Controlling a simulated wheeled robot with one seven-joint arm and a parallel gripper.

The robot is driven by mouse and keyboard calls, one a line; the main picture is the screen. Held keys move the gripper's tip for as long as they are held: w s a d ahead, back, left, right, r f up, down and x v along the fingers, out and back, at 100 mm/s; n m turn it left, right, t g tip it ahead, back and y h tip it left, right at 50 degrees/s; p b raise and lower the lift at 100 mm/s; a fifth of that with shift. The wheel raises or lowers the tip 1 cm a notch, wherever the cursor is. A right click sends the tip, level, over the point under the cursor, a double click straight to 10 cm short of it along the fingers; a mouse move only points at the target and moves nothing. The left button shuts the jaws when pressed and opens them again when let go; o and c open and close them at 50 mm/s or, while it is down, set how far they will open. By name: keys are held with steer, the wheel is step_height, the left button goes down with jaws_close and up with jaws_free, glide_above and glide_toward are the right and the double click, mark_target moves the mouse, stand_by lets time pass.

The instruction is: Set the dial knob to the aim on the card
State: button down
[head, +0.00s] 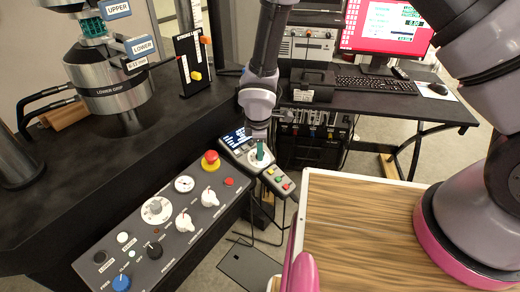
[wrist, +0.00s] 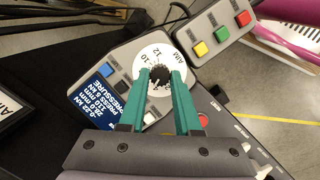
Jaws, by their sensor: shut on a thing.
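The dial knob (wrist: 159,75) is small, dark and ridged, at the middle of a round white dial plate (wrist: 148,58) in the wrist view. The plate carries 10, 12 and the word AIM near its upper right edge. I cannot make out a separate card. My gripper (wrist: 160,82) has its teal fingers on both sides of the knob and is shut on it. The fingers hide the lower plate and part of its scale. In the head view my gripper (head: 260,151) points down onto the white plate (head: 252,162) of the handset.
Beside the plate is a lit screen (wrist: 107,91) with small readings. A small box with red, yellow and green buttons (wrist: 222,34) sits close to the dial. The control panel (head: 140,235) with knobs and a red stop button (head: 211,160) lies left. A wood-topped table (head: 370,230) is right.

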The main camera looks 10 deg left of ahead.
steer(key=shift+s+n+t, duration=0.1)
steer(key=shift+n+t, duration=0.3)
steer(key=shift+n, duration=1.1)
steer(key=c, duration=0.6)
jaws_free()
steer(key=v, duration=1)
steer(key=shift+d+r, duration=0.25)
steer(key=shift+r, duration=0.15)
steer(key=shift+s, duration=0.1)
